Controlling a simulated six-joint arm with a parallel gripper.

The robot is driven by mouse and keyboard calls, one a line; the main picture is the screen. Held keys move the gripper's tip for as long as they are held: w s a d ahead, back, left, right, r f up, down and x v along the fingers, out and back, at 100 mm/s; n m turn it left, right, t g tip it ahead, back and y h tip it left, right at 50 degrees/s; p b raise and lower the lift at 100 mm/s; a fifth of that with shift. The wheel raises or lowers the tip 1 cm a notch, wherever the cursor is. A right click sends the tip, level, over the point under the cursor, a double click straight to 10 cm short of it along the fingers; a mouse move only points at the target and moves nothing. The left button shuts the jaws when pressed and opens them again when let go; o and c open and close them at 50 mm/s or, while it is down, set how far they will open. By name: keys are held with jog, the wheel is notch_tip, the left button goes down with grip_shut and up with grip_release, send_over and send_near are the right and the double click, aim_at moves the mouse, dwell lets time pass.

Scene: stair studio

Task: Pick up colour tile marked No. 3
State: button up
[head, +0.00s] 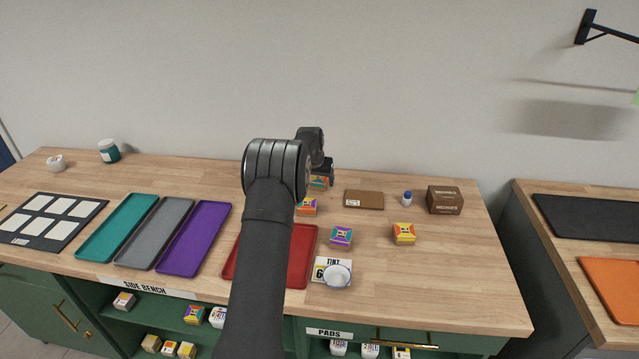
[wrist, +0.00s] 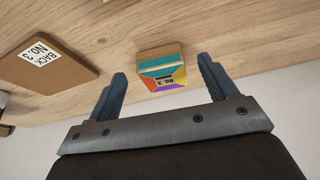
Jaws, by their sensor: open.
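A small block-like colour tile (wrist: 162,72) with teal, orange, yellow and purple faces lies on the wooden bench in the wrist view. Its small dark label seems to read No. 3, but the print is tiny. My gripper (wrist: 161,66) is open, with one finger on each side of the tile and a visible gap at both sides. In the head view my gripper (head: 327,172) is over the back of the bench and partly covers this tile (head: 318,184). A brown board (wrist: 45,60) beside it bears the label BACK No. 3; it also shows in the head view (head: 364,200).
Similar coloured blocks stand nearer the front, one (head: 341,236) in the middle and one (head: 404,233) to the right. A blue-capped bottle (head: 407,198) and a brown box (head: 445,200) stand right of the board. A red tray (head: 300,260) lies partly behind my arm.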

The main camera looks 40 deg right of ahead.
jog(key=shift+x, duration=1.05)
jog(key=c, duration=1.1)
